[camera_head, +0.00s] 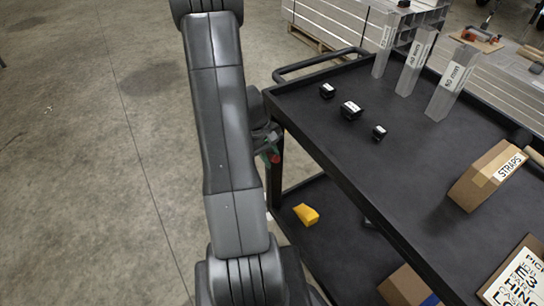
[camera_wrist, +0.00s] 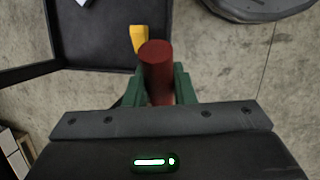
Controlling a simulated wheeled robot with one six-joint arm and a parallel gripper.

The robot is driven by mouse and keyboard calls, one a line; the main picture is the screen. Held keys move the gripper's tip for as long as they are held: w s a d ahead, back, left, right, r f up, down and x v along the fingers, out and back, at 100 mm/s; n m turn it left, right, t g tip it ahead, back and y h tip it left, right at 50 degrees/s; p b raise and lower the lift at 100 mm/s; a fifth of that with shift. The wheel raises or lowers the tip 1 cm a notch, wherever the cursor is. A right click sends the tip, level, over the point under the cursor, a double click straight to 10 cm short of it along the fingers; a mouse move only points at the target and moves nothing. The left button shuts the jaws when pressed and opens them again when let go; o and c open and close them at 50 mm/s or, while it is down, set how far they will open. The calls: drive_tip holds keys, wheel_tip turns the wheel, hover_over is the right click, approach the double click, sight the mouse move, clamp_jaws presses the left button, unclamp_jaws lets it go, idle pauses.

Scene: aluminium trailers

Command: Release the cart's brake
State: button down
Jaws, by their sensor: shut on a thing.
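The black cart (camera_head: 330,165) stands to the right of my arm in the head view. A red cylindrical grip (camera_wrist: 156,60), seemingly the brake lever's handle, stands between the green fingers of my gripper (camera_wrist: 158,88) in the wrist view. The fingers are shut on it, one on each side. In the head view the gripper (camera_head: 268,152) is mostly hidden behind my arm, beside the cart's near-left leg, with a bit of the red grip (camera_head: 276,158) showing. What the grip is attached to is hidden.
On the cart's top are small black blocks (camera_head: 350,110), labelled metal profiles (camera_head: 450,88) and a STRAPS box (camera_head: 487,176). A yellow wedge (camera_head: 306,214) lies on the lower shelf; it also shows in the wrist view (camera_wrist: 139,38). Concrete floor (camera_head: 90,180) at left is clear.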

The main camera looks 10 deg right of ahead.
drive_tip(key=c, duration=1.2)
unclamp_jaws()
drive_tip(key=p+v, duration=0.2)
drive_tip(key=v, duration=1.2)
drive_tip(key=shift+f, duration=0.1)
drive_tip(key=b+x, duration=0.2)
drive_tip(key=x, duration=1.1)
drive_tip(key=shift+s+d+f, duration=0.1)
drive_tip(key=shift+f, duration=0.2)
drive_tip(key=shift+d+f+b, duration=0.1)
drive_tip(key=shift+f+b, duration=0.25)
drive_tip(key=shift+s, duration=0.15)
